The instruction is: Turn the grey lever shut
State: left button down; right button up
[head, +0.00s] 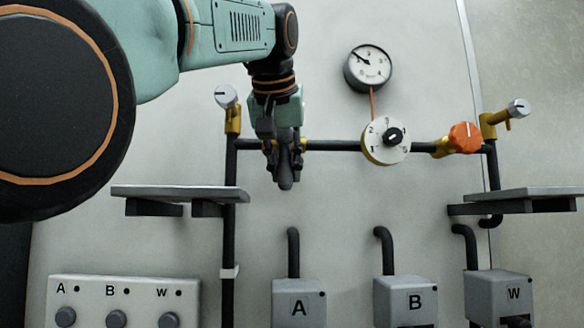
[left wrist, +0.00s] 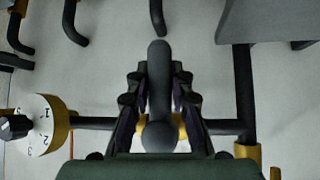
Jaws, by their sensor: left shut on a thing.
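The grey lever (head: 286,181) is on the dark horizontal pipe in the head view. Its free end hangs down, crosswise to the pipe. In the left wrist view, the lever (left wrist: 159,70) runs between the two fingers, its rounded end beyond them. My left gripper (head: 284,150) comes down from above and is shut on the lever; it also shows in the left wrist view (left wrist: 158,92). The gripper hides most of the valve body; a bit of brass shows beside it. My right gripper is not in view.
Right of the lever on the same pipe are a numbered white dial (head: 374,147) and an orange knob (head: 465,137). A gauge (head: 368,67) is above. Shelves (head: 180,193) (head: 530,196) jut out at both sides. Boxes A (head: 298,297), B and W stand below.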

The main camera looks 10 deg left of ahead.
aim_at(283, 159)
pick_arm(q)
jog(key=shift+f, duration=0.3)
jog(key=shift+f, duration=0.1)
jog(key=c, duration=1.7)
grip_release()
jog(key=o, duration=0.5)
jog(key=shift+s+a+r, duration=0.1)
jog(key=shift+s+r, duration=0.1)
jog(key=shift+r, duration=0.1)
jog(key=shift+o, duration=0.2)
jog(key=shift+w, duration=0.1)
jog(key=shift+r, duration=0.3)
jog(key=v, duration=0.7)
jog(key=shift+f, duration=0.1)
